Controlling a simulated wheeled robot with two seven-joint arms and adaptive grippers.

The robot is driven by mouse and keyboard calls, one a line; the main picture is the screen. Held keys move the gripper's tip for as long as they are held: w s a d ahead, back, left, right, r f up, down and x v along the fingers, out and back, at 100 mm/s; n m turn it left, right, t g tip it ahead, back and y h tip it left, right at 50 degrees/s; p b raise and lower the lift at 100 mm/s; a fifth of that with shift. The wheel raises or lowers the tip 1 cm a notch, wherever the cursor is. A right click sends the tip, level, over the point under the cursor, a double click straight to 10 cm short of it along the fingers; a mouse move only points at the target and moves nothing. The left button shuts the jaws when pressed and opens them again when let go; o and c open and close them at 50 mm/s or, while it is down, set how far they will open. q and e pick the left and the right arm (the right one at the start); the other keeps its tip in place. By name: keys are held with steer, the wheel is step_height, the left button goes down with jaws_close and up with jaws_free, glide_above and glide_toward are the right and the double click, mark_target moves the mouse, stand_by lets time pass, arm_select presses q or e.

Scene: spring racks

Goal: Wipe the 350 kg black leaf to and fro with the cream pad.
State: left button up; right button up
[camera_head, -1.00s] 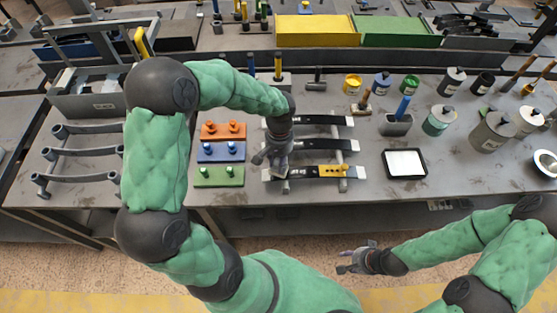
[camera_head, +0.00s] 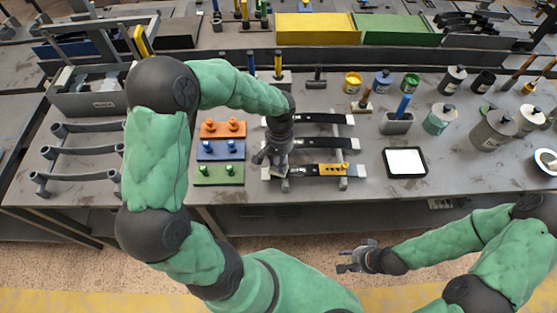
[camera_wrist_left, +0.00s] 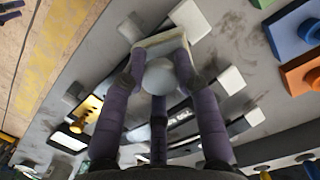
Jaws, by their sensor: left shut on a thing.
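Black leaves lie across a grey rack. The nearest leaf (camera_head: 305,170) carries a yellow piece (camera_head: 333,169) on its right part; another leaf (camera_head: 318,145) and a farther leaf (camera_head: 322,119) lie behind it. The weight labels are too small to read. My left gripper (camera_head: 277,168) is at the left end of the nearest leaf, pointing down. In the left wrist view its fingers are shut on the round grey knob (camera_wrist_left: 159,76) of the cream pad (camera_wrist_left: 168,43). Whether the pad touches the leaf is hidden. My right gripper (camera_head: 345,261) is open and empty in front of the bench.
Orange (camera_head: 222,129), blue (camera_head: 220,151) and green (camera_head: 218,174) blocks with pegs stand left of the rack. A black-framed white tray (camera_head: 405,162) lies to the right. Bench around the tray is clear.

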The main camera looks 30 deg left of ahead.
arm_select(q)
steer(key=shift+f, duration=0.3)
steer(key=shift+d, duration=0.1)
